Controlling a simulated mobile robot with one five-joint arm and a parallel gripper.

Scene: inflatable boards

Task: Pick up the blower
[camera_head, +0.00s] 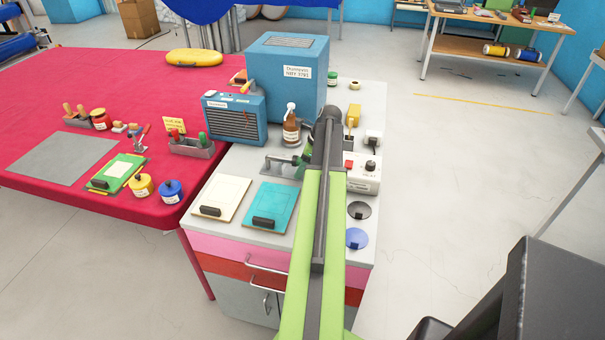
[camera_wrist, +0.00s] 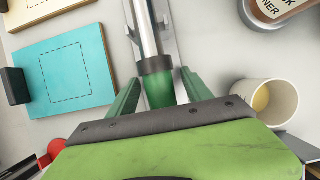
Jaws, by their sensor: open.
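The blower, a tool with a silver metal tube and a green grip (camera_wrist: 158,88), lies in the middle of the wrist view. In the head view its grey part (camera_head: 281,166) shows on the cabinet top, just left of my arm, which hides some of it. My gripper (camera_wrist: 160,78) is open, with one green finger on each side of the blower's green grip. I cannot tell whether the fingers touch it.
A brown bottle (camera_head: 291,126) stands behind the blower, and a cup (camera_wrist: 268,106) is close on the right in the wrist view. A teal clipboard board (camera_head: 272,204) and a cream one (camera_head: 223,196) lie in front. A white power box (camera_head: 362,174) stands right; a blue machine (camera_head: 284,73) stands behind.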

